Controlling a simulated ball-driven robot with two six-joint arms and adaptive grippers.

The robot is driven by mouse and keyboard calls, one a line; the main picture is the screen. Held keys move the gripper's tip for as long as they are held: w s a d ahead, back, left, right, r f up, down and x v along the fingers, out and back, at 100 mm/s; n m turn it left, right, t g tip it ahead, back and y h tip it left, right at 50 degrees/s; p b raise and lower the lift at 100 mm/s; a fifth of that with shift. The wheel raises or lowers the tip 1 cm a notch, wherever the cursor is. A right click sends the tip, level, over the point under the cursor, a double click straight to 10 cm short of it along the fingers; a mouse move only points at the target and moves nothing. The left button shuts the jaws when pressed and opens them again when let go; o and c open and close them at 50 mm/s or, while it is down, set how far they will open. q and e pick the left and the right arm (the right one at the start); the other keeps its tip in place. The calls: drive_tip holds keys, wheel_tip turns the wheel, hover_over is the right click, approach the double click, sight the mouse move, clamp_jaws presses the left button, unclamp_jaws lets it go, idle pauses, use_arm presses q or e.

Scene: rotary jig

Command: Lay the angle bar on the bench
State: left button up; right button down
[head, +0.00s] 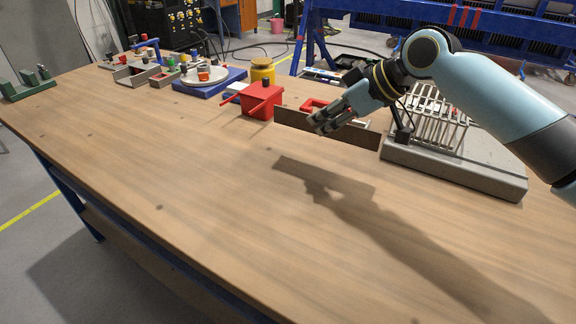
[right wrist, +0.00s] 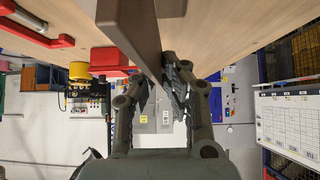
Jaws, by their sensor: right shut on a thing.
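The angle bar (head: 360,137) is a long, dark brown strip, seen in the head view above the bench (head: 190,190). My right gripper (head: 320,121) is shut on the bar near its middle and holds it roughly level. The bar's shadow falls on the wood some way below it, so the bar is clear of the bench. In the right wrist view, the bar (right wrist: 135,28) runs from the top down between the fingers (right wrist: 160,90). My left gripper is in neither view.
A grey base with a wire rack (head: 455,168) stands on the right. A red box (head: 262,103), a yellow pot (head: 263,71) and a blue jig with a white disc (head: 207,76) stand behind. A green fixture (head: 30,84) sits far left. The front bench is bare.

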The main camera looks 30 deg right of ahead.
drive_tip(key=a+f, duration=0.1)
drive_tip(key=a, duration=0.1)
drive_tip(key=a+f, duration=0.2)
drive_tip(key=a, duration=0.1)
drive_tip(key=a+f, duration=0.1)
drive_tip(key=a, duration=0.2)
drive_tip(key=shift+a+f+p, duration=0.2)
drive_tip(key=shift+f+p, duration=0.1)
drive_tip(key=shift+s+a+f, duration=0.1)
drive_tip(key=shift+a+f, duration=0.05)
wheel_tip(320, 180, down, 4)
drive_tip(key=shift+r, duration=0.25)
drive_tip(key=shift+f, duration=0.25)
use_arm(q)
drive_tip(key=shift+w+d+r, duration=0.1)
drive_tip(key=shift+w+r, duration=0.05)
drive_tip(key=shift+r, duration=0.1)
use_arm(e)
drive_tip(key=c, duration=1.9)
unclamp_jaws()
drive_tip(key=o, duration=0.4)
drive_tip(key=shift+s, duration=0.1)
